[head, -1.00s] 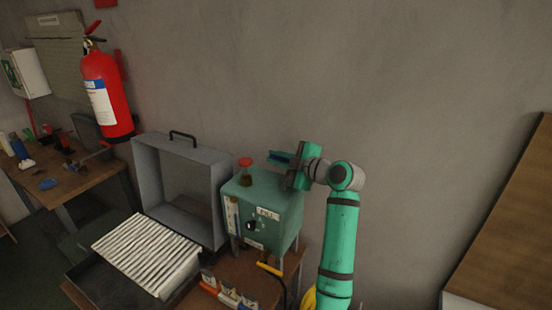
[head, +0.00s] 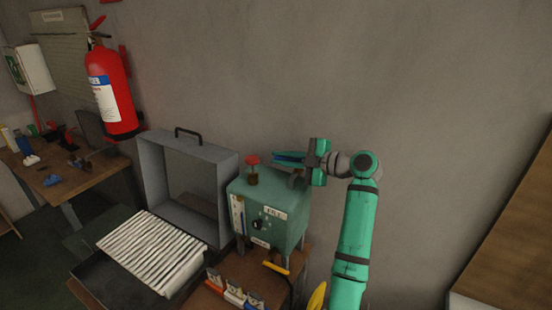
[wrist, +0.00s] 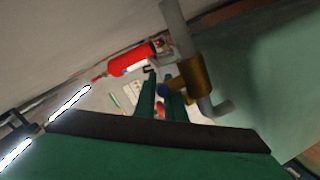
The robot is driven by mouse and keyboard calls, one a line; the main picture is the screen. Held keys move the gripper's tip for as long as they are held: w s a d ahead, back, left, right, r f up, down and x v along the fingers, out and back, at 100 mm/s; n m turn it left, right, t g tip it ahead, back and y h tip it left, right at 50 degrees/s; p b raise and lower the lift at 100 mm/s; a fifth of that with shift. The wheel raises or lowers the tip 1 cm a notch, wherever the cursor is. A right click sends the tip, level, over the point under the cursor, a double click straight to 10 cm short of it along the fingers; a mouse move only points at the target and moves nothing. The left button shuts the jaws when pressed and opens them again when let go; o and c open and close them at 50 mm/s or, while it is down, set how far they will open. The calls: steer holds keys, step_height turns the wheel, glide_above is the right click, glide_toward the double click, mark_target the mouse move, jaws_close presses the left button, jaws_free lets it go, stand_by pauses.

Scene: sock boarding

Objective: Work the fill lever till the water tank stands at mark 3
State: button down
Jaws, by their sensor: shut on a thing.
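The water tank (head: 290,230) is a green box on a small table, with a FILL label (head: 275,213) on its front. A narrow pale gauge (head: 237,214) runs up its left front edge; its level and marks are too small to read. My gripper (head: 280,157) is level above the tank's back right, fingers pointing left. In the wrist view, a brass valve (wrist: 193,78) sits on a grey pipe (wrist: 177,28). The lever's exact angle is hard to tell.
A yellow handle (head: 275,267) lies in front. The wall behind is close; space to the right is clear.

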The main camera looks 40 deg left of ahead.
steer(key=c, duration=2.1)
jaws_free()
steer(key=shift+d, duration=0.1)
steer(key=v, duration=1)
steer(key=shift+d, duration=0.3)
steer(key=shift+r, duration=0.1)
